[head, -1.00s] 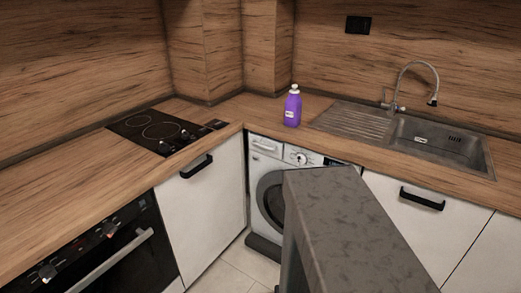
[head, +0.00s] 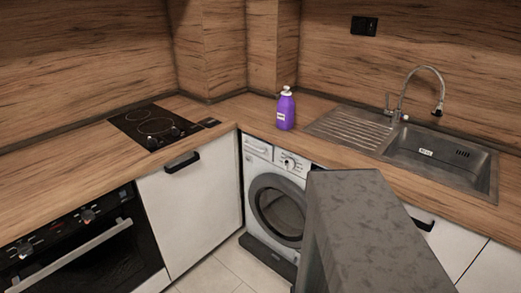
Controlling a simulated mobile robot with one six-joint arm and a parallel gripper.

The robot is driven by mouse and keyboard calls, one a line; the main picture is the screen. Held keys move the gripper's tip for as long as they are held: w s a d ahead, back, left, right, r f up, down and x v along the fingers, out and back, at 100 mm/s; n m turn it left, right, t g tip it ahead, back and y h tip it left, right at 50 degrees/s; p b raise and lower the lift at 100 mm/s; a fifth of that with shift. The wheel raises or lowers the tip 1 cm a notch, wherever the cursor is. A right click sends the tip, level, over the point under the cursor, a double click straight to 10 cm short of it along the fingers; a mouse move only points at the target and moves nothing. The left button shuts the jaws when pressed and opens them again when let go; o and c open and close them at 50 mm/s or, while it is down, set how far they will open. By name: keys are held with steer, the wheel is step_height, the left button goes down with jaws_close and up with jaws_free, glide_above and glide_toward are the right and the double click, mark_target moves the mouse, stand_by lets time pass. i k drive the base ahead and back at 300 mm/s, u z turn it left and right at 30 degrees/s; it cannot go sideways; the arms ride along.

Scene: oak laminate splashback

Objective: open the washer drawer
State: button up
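The white washer (head: 275,200) stands under the counter in the corner, with a dark round door (head: 281,213). Its drawer (head: 257,147) is at the top left of its front panel, beside the round dial, and looks shut. The washer's right side is hidden behind a large grey block-like shape in the foreground. My gripper is not in view.
A purple bottle (head: 286,110) stands on the wooden counter (head: 75,150) above the washer. A sink (head: 440,155) is at right, a cooktop (head: 155,126) and oven (head: 80,245) at left. Some tiled floor (head: 215,277) is free before the washer.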

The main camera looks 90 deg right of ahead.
mark_target(265, 142)
steer(key=u, duration=0.15)
steer(key=k, duration=0.7)
steer(key=z, duration=1.05)
steer(key=i, duration=1)
steer(key=z, duration=0.05)
